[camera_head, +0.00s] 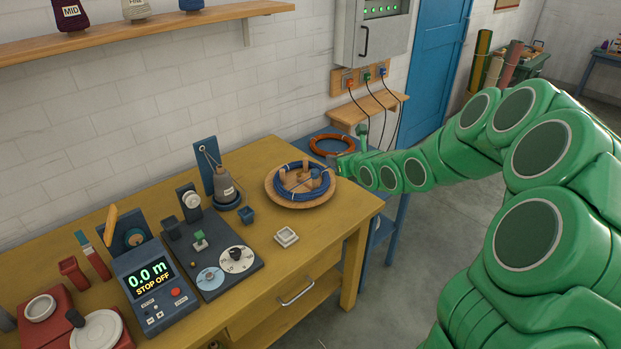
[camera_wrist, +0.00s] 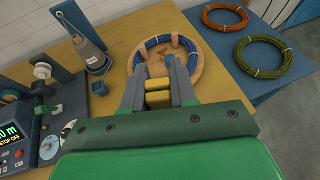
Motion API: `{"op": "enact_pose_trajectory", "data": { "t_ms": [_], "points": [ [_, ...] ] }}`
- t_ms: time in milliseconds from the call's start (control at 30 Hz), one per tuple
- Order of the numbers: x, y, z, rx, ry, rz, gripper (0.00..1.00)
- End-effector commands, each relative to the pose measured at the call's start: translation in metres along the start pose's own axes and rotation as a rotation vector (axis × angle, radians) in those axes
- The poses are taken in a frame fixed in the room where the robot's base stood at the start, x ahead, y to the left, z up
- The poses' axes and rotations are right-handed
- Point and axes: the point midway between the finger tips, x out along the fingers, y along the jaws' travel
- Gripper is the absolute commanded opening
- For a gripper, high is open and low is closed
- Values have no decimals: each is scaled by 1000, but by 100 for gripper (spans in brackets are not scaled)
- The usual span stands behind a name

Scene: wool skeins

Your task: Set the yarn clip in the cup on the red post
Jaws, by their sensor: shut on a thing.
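My gripper (camera_head: 343,166) is above the right end of the yellow table, beside the wooden plate. In the wrist view its two grey fingers (camera_wrist: 158,88) are shut on a small yellow block-like piece (camera_wrist: 158,99), which looks like the yarn clip. In the head view the held piece is too small to make out. A red post with a square, cup-like top (camera_head: 72,270) stands at the far left of the table, well away from my gripper. The wrist view does not show it.
A wooden plate (camera_head: 272,189) holds a blue wool ring (camera_head: 308,199) around pegs. A grey cone (camera_head: 227,190), a small blue cup (camera_head: 246,215) and a meter box (camera_head: 155,290) lie between my gripper and the red post. Orange (camera_wrist: 225,18) and green (camera_wrist: 262,57) rings lie on a blue table.

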Motion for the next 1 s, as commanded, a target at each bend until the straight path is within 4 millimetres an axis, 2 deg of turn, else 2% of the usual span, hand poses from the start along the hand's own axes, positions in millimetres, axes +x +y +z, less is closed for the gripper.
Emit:
{"op": "enact_pose_trajectory", "data": {
  "t_ms": [33, 200, 600, 767, 1000],
  "points": [
    [-11, -13, 8, 8, -4, -27, 0],
    [-33, -39, 20, 33, 0, -84, 0],
    [-71, -79, 43, 73, -7, -181, 0],
    [-64, -80, 44, 74, -5, -183, 0],
    [-39, -69, 43, 61, -5, -155, 0]
  ]
}}
